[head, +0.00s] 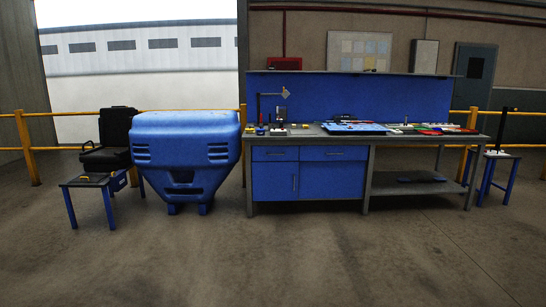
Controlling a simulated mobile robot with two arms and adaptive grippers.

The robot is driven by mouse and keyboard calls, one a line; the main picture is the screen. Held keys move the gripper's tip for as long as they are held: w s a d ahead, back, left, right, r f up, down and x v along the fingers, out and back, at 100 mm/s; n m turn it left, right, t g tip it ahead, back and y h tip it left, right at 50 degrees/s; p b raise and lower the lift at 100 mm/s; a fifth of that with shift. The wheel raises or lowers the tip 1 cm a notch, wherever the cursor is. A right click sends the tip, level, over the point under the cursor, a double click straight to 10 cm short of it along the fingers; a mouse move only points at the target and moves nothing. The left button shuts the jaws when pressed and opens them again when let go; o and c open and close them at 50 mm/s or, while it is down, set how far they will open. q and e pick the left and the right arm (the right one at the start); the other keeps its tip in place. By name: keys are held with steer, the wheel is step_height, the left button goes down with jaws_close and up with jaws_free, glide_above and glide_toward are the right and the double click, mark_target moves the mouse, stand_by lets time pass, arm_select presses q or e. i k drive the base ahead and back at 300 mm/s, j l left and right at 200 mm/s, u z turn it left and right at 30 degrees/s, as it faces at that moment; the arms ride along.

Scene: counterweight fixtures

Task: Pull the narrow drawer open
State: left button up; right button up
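A workbench (405,138) stands across the room, with a blue cabinet under its left half. The cabinet's top row has two drawer fronts. The left one, the narrow drawer (263,154), looks flush with the cabinet and has a small handle at its middle. The wider drawer (318,154) beside it also looks shut. Below are a blue door (268,182) with an upright handle and a larger blue front (332,182). Neither of my grippers shows in the head view.
Open concrete floor (280,260) lies in front of the bench. A blue bin (188,130), a small table (88,181) and a black chair (116,128) stand to the left. A stool (499,156) stands at the right. Yellow rails (70,148) run behind.

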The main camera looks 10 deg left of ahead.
mark_target(259, 152)
steer(key=i+j+u, duration=0.2)
steer(key=i, duration=0.2)
steer(key=i+u, duration=0.15)
steer(key=i, duration=0.2)
steer(key=i+u, duration=0.25)
steer(key=i, duration=3.15)
